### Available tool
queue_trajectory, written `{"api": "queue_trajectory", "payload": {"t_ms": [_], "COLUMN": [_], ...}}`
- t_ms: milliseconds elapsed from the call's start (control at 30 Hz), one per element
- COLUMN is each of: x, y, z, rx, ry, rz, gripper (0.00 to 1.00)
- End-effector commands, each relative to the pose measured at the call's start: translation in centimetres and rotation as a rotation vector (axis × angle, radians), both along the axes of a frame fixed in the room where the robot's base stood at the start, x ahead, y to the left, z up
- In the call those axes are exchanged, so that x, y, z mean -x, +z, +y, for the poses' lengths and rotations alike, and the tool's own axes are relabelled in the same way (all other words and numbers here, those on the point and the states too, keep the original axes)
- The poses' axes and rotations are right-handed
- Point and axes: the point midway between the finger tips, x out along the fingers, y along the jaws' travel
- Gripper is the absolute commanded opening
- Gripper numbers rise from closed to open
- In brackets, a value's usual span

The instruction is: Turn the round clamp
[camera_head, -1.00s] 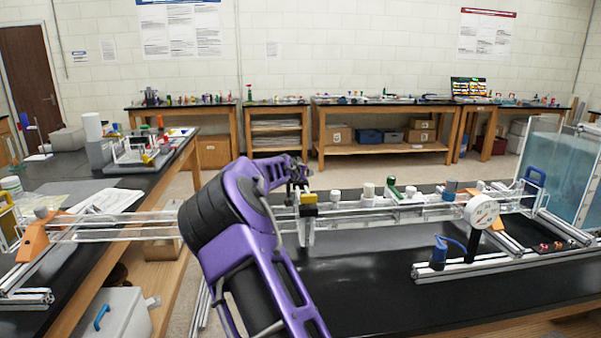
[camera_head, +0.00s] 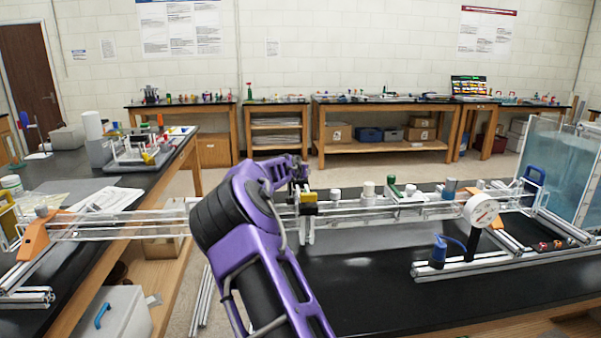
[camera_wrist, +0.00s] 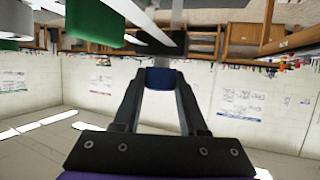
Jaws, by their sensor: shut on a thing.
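My gripper (camera_wrist: 159,80) is shut on a dark blue piece with a rounded end (camera_wrist: 158,78), which seems to be the round clamp. The fingers cover its sides, and its full shape does not show. In the head view my gripper (camera_head: 299,172) is small and dark, at the far end of my purple arm. It is at the clear rail assembly (camera_head: 345,211), close to a yellow and black block (camera_head: 308,200). The held piece cannot be made out in that view.
White caps (camera_head: 335,194) and a green fitting (camera_head: 393,186) stand along the rail to the right. A pressure gauge (camera_head: 481,210) and a water tank (camera_head: 560,165) are further right. The black bench top (camera_head: 370,290) in front is mostly clear.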

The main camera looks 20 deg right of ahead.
Motion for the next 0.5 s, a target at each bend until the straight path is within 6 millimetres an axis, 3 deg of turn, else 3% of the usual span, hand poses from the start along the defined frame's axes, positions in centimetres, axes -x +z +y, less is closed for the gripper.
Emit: {"api": "queue_trajectory", "payload": {"t_ms": [500], "x": [-0.07], "y": [-0.15], "z": [0.11], "rx": [0.006], "ry": [-0.092], "rz": [0.005], "gripper": [0.0]}}
